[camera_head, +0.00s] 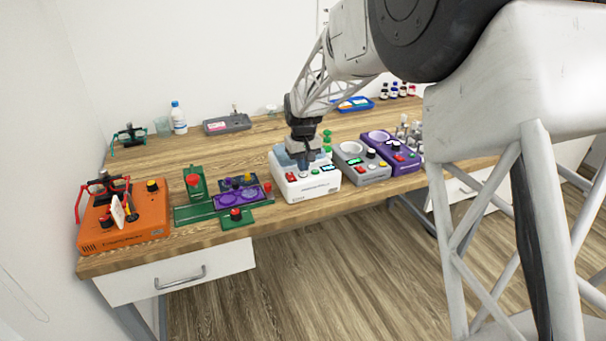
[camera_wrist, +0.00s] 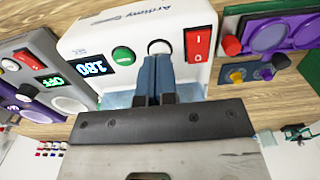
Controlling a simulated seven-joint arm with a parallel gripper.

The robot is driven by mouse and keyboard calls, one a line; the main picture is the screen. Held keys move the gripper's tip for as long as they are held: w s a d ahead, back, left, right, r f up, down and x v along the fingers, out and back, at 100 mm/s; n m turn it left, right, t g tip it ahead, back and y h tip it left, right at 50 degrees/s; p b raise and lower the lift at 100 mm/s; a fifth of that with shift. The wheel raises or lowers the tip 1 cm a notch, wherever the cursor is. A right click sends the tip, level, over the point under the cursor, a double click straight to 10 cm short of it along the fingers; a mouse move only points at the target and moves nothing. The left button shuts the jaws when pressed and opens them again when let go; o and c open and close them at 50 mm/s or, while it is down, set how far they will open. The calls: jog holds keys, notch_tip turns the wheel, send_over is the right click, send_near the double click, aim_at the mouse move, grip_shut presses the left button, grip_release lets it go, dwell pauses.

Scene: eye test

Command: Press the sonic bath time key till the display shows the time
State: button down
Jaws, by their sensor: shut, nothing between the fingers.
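The white sonic bath (camera_head: 306,189) stands at the table's front edge, its blue-grey basin behind the sloped panel. In the wrist view its panel (camera_wrist: 135,30) appears upside down, with a red rocker switch (camera_wrist: 198,43), a green button (camera_wrist: 123,56) and a lit display (camera_wrist: 87,65) whose digits look like 180. My gripper (camera_head: 303,166) is over this panel. In the wrist view the gripper (camera_wrist: 156,62) is shut and empty, its tips at a round, dark-rimmed key (camera_wrist: 160,46) between switch and green button. The fingers partly hide this key. I cannot tell whether they touch it.
A grey device (camera_head: 362,170) and a purple device (camera_head: 396,158) stand close on the right.

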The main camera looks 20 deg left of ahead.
jog(key=shift+f, duration=0.8)
dwell(0.7)
jog(key=shift+r, duration=0.15)
notch_tip(320, 180, up, 8)
dwell(1.4)
dwell(0.4)
